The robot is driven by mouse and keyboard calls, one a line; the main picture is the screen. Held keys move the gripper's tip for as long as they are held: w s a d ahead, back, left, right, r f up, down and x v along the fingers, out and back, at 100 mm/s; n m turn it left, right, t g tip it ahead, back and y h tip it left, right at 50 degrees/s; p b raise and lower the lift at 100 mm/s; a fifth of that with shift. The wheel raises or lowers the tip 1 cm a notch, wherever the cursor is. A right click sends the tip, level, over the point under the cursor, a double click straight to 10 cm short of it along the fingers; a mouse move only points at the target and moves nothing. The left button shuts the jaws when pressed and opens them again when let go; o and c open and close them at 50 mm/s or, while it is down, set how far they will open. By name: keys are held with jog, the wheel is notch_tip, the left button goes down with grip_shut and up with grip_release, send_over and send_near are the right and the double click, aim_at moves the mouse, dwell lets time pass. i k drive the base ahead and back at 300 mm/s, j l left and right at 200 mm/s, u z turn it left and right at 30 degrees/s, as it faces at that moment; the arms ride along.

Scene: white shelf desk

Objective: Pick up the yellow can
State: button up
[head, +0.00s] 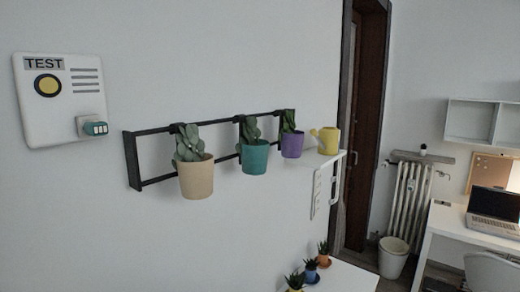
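The yellow can (329,141) is a small watering can in the head view, right of centre. It stands upright on a small white wall shelf (300,160), with its spout pointing left. The purple pot (292,145) hangs just left of it. My gripper is not in view.
A beige pot (196,179) and a teal pot (254,158) hang on a black wall rack (132,161). Small potted plants (310,271) stand on a white surface (345,280) below. A dark door frame (347,110) is right of the can. A desk with a laptop (494,206) stands far right.

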aim_at(328, 139)
jog(key=i+l, duration=0.35)
jog(key=l, duration=0.15)
jog(key=i+l+u, duration=0.1)
jog(key=i+l, duration=0.25)
jog(key=l, duration=0.1)
